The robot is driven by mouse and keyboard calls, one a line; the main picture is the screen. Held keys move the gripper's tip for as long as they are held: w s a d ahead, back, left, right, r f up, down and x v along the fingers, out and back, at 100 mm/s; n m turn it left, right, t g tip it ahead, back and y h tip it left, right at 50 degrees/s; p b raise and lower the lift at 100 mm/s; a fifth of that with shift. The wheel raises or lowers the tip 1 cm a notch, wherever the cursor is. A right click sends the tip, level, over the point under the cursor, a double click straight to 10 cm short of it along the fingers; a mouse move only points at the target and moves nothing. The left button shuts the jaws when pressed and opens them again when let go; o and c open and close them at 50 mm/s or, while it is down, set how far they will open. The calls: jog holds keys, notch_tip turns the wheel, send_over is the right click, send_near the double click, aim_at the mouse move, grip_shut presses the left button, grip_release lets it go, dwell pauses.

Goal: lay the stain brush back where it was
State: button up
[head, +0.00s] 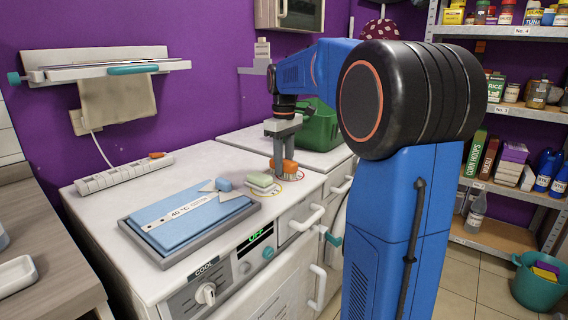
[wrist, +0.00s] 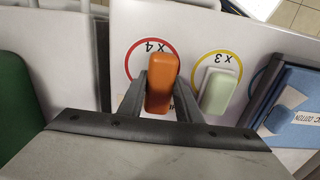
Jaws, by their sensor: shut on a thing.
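The stain brush has an orange back (head: 289,166) with brown bristles below it. It is at the front edge of the white worktop over the washing machine. My gripper (head: 283,158) points down and is shut on the brush; the wrist view shows the orange back (wrist: 161,84) between my two fingers (wrist: 160,98). A red ring marked "x 4" (wrist: 140,47) on a white card shows around and behind the brush. I cannot tell whether the bristles touch the surface.
A pale green bar (head: 261,180) lies beside the brush, in a yellow ring marked "x 3" (wrist: 236,58). A grey tray (head: 133,232) with folded blue cloth (head: 192,215) lies to the left. A power strip (head: 118,175) lies at the wall.

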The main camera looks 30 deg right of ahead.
jog(key=shift+f, duration=0.15)
jog(key=o, duration=1.2)
notch_tip(320, 180, up, 12)
jog(key=shift+r, duration=0.2)
